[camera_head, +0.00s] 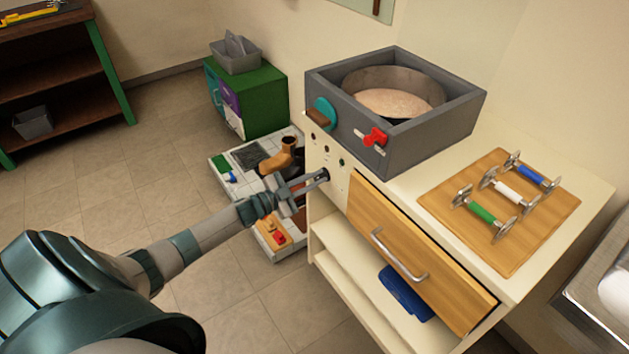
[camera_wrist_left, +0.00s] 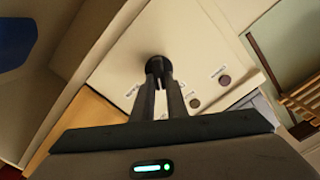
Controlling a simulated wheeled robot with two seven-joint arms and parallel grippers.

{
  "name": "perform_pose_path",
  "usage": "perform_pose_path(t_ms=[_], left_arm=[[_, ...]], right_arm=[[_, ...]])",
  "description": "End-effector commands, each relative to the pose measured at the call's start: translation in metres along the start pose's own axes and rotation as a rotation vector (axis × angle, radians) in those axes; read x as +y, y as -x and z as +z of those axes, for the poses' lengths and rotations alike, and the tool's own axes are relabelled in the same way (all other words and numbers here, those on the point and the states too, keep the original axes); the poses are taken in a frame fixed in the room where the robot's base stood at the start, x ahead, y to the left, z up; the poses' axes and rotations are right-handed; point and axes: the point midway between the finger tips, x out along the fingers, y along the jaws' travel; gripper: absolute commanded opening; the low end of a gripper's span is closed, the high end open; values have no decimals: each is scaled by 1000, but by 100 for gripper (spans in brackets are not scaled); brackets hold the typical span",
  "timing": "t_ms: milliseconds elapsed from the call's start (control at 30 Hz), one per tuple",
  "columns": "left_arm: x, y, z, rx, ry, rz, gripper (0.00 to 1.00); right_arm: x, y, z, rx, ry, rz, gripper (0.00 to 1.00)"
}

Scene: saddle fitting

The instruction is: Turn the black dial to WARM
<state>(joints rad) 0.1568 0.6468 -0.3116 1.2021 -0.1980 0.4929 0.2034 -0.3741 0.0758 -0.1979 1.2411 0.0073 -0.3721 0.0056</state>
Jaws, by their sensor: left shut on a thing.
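The black dial (camera_head: 325,174) sits on the cream front panel (camera_head: 334,186) of the cabinet, left of the wooden drawer. It also shows in the left wrist view as a dark round knob (camera_wrist_left: 158,64). My left gripper (camera_head: 318,178) is shut on the dial, and in the left wrist view its two dark fingers (camera_wrist_left: 160,80) reach up to it. The fingers cover part of the dial, and I cannot tell which way it points. Small labels surround it, too small to read. My right gripper is not in view.
Other small round fittings (camera_wrist_left: 225,80) are close by on the panel. Above is a grey box (camera_head: 420,139) with a pan, a red knob (camera_head: 375,137) and a teal disc. The drawer handle (camera_head: 399,256) sticks out to the right. A low cluttered platform (camera_head: 222,164) stands behind the gripper.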

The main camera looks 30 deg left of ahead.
Motion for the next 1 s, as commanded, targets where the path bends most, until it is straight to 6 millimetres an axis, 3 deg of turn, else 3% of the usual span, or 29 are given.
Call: perform_pose_path(t_ms=[733, 1000], left_arm=[[10, 0, 5, 1, -697, 0, 0], [10, 0, 6, 0, -873, 0, 0]], right_arm=[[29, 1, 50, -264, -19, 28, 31], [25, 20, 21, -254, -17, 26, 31]])
